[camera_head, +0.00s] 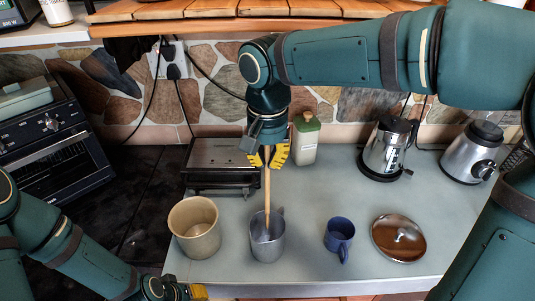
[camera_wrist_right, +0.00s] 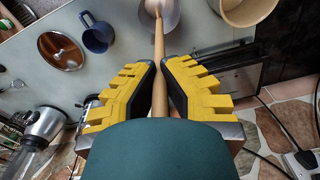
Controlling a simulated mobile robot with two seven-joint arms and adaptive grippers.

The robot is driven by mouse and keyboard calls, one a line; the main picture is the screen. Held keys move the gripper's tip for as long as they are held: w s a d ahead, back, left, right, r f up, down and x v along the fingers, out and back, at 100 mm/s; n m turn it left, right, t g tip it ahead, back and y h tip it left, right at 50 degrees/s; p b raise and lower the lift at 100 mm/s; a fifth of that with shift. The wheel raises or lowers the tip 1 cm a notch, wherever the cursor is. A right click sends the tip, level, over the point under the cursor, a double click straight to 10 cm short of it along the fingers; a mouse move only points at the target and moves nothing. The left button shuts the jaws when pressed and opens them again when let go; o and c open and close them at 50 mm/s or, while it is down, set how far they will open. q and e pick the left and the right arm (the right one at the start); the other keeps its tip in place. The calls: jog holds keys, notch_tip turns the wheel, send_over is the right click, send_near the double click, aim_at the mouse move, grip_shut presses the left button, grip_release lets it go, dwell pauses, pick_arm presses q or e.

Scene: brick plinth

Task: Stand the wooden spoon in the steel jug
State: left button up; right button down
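The wooden spoon (camera_head: 267,190) is upright, its lower end inside the steel jug (camera_head: 268,246) on the grey counter. Whether it touches the jug's bottom is hidden. My right gripper (camera_head: 268,156) is above the jug, shut on the upper handle. In the right wrist view, the spoon handle (camera_wrist_right: 159,50) runs between the yellow fingertips (camera_wrist_right: 159,65) down into the jug (camera_wrist_right: 175,15), which is cut off by the top edge. My left gripper (camera_head: 190,291) is at the bottom edge of the head view, away from the jug and partly cut off; its opening is unclear.
A beige pot (camera_head: 195,243) stands close left of the jug.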

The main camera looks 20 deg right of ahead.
jog(key=shift+f+b, duration=2.3)
jog(key=shift+f, duration=1.1)
jog(key=c, duration=1.1)
grip_release()
jog(key=shift+o, duration=0.2)
notch_tip(320, 180, up, 12)
jog(key=shift+s, duration=0.1)
